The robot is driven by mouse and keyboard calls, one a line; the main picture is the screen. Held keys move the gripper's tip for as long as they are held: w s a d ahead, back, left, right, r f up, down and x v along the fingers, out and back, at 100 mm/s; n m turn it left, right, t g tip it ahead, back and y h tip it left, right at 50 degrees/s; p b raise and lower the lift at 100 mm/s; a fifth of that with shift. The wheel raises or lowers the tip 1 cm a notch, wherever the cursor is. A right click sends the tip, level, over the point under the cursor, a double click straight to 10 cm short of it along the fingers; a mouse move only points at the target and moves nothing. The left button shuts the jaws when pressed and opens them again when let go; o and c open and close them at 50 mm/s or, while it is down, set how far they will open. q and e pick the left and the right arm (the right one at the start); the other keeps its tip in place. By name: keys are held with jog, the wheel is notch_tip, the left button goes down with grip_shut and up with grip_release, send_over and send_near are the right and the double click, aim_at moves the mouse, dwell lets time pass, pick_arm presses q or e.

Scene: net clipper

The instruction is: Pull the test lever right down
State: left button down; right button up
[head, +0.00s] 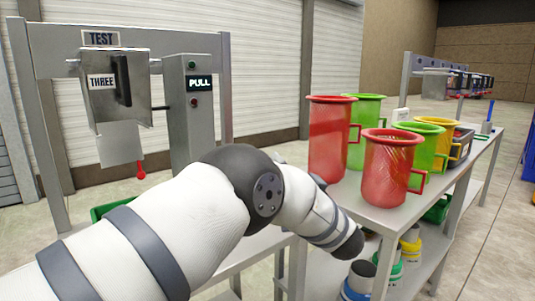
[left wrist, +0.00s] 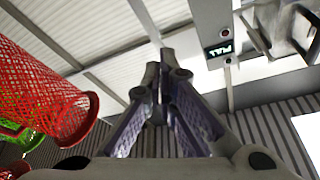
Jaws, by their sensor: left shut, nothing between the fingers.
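The test station stands at the left in the head view, with a TEST sign, a grey box (head: 122,88) labelled THREE and a post (head: 193,125) whose display reads PULL. A thin rod with a red knob (head: 141,175) hangs below the box and looks like the test lever. The display also shows upside down in the left wrist view (left wrist: 218,48). My left arm crosses the front of the head view, and its fingers are not clear there. In the left wrist view my left gripper (left wrist: 160,60) is shut and empty, apart from the station. My right gripper is not in view.
Red mesh baskets (head: 329,140) and green ones (head: 364,115) stand on a grey table (head: 375,215) at the right; a red basket (left wrist: 45,95) shows close by in the left wrist view. Tubs stand on the shelf below. Open floor lies at the far right.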

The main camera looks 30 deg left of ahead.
pick_arm(q)
jog(key=v, duration=0.3)
jog(key=shift+w+d+r, duration=0.1)
jog(key=shift+w+d, duration=0.05)
jog(key=shift+w, duration=0.05)
